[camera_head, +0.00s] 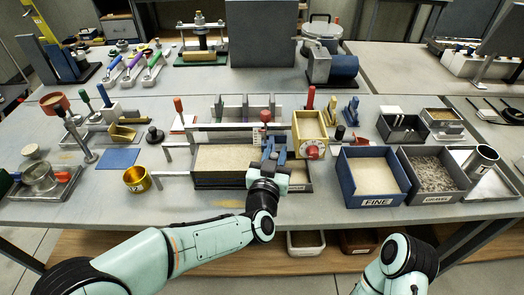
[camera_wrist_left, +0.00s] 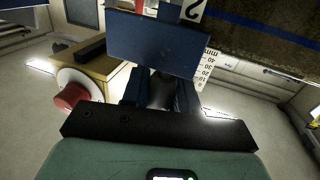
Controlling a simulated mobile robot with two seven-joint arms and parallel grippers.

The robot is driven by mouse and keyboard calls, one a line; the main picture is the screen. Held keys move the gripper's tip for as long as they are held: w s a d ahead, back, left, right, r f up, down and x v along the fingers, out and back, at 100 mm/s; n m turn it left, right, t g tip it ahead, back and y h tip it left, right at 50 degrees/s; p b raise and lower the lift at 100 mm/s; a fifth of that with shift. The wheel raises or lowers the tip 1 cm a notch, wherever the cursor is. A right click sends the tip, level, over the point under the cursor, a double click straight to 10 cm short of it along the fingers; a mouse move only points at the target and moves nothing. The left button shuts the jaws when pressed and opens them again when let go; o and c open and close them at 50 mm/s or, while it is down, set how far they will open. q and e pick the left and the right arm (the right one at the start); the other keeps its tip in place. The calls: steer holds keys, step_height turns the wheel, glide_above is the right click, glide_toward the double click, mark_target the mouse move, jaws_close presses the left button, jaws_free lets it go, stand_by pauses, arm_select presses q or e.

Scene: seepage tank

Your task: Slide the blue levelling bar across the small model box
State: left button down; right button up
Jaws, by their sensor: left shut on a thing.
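The small model box (camera_head: 218,180) stands mid-table in the head view, long and low, with a bed of pale sand in it. My left gripper (camera_head: 273,150) is over the right part of the box. It is shut on the blue levelling bar, which shows as a wide blue block (camera_wrist_left: 158,42) ahead of the fingers in the left wrist view. In the head view the gripper mostly hides the bar. I cannot tell whether the bar touches the sand. My right arm shows at the bottom right, but its gripper is out of view.
A wooden hopper box (camera_head: 308,124) with a red knob stands close right of my left gripper. A white millimetre scale (camera_wrist_left: 204,70) is just beside the bar. Right are the blue FINE bin (camera_head: 376,201) and gravel bin (camera_head: 437,195). A brass cup (camera_head: 137,180) stands left.

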arm_select(q)
steer(key=shift+s+d, duration=0.1)
steer(key=shift+d, duration=0.15)
steer(key=c, duration=1)
jaws_free()
steer(key=shift+d, duration=0.15)
steer(key=shift+o, duration=0.2)
steer(key=shift+s+a, duration=0.1)
steer(key=shift+a, duration=0.1)
steer(key=v, duration=1.3)
